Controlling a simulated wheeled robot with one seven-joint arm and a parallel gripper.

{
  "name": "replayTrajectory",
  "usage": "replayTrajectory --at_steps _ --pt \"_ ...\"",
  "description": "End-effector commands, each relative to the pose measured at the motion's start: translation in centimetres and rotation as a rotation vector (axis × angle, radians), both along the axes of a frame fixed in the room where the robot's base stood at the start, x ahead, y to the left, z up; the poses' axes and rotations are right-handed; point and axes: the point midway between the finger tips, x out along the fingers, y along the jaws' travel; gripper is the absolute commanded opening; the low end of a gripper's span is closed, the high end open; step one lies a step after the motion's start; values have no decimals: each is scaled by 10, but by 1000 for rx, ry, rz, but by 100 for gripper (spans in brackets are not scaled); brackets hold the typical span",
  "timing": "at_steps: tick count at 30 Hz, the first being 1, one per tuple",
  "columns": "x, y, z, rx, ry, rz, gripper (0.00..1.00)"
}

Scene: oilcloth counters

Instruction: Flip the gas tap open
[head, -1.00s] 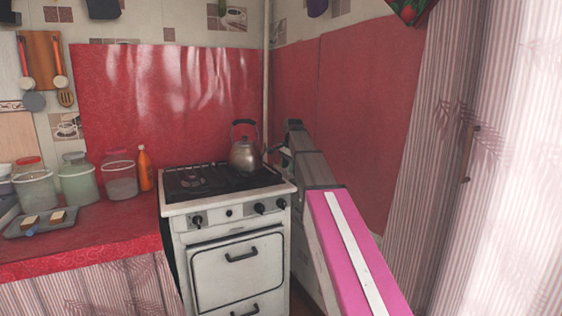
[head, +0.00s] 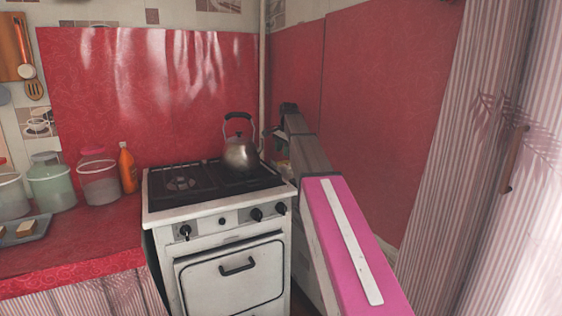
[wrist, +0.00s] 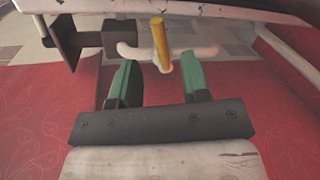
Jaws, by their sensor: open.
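The gas tap shows in the wrist view as a yellow lever (wrist: 159,40) on a short white pipe (wrist: 190,53). The lever stands up from the pipe, tilted slightly. My gripper (wrist: 160,66) has two green fingers, spread apart with nothing between the pads. The fingertips are close to the pipe, one on each side of the lever's base; I cannot tell whether they touch it. In the head view my arm reaches into the gap between the stove and the right wall, and I cannot make out the tap there.
The white stove (head: 230,247) stands left of my arm, with a metal kettle (head: 240,153) at its back right. The red-covered wall (head: 385,130) is close on the right. A dark bracket-like part (wrist: 75,42) is left of the tap. A striped curtain (head: 450,150) hangs at right.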

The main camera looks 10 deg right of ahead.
Motion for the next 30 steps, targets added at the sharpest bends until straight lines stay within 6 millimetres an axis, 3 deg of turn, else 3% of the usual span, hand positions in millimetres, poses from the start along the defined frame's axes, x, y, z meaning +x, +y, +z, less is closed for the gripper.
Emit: replayTrajectory --at_steps 3,9,22,23,26,30 --pt "3 3 -22 0 1 0 42" --pt "7 5 -45 0 0 0 42" --pt "9 6 -53 0 -1 0 42" --pt "9 6 -53 0 -1 0 36" --pt "9 6 -53 0 -1 0 3" --pt "9 6 -53 0 -1 0 0"
